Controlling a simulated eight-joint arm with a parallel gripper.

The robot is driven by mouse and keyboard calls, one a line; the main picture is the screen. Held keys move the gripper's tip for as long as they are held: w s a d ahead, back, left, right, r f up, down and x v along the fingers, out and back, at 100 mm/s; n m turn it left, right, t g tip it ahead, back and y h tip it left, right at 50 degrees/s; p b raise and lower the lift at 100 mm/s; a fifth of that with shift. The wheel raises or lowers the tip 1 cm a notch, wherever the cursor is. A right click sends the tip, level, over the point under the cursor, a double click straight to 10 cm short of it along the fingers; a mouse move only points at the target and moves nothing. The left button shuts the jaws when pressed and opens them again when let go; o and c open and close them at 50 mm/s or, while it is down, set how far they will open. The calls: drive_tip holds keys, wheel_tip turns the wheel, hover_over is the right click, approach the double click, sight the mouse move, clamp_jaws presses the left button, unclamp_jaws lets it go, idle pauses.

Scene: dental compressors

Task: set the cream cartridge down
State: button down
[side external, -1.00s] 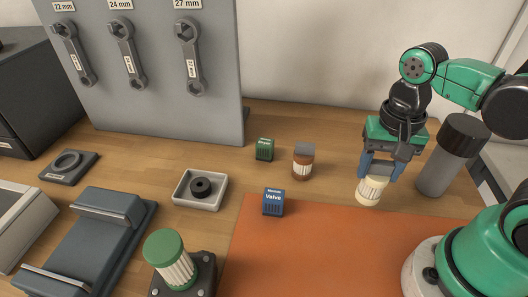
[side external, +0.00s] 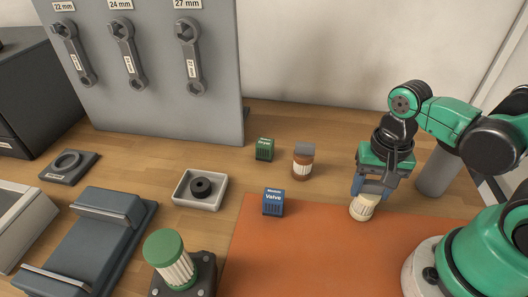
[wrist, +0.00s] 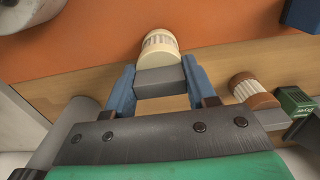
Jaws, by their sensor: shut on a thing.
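The cream cartridge (side external: 362,209) has a ribbed pale band. It is at the tips of my gripper (side external: 370,190), over the back edge of the orange mat (side external: 330,255) in the side view. It leans a little there, its lower end to the left. In the wrist view the cream cartridge (wrist: 158,43) sticks out beyond my gripper (wrist: 160,80), whose blue fingers are shut on its grey end block. I cannot tell whether its lower end touches the mat or hangs just above it.
A blue valve box (side external: 273,202), a brown cartridge (side external: 303,162) and a green dryer box (side external: 264,149) stand to the left. A grey cylinder (side external: 437,172) stands close behind on the right. The mat's middle is clear.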

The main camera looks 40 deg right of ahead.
drive_tip(key=shift+c, duration=1.4)
unclamp_jaws()
drive_tip(key=shift+f, duration=0.1)
wheel_tip(320, 180, up, 12)
drive_tip(key=w+f+n+t, duration=0.3)
drive_tip(key=w+n+t, duration=0.4)
drive_tip(key=n, duration=0.2)
drive_tip(key=shift+w, duration=0.4)
drive_tip(key=shift+a, duration=0.1)
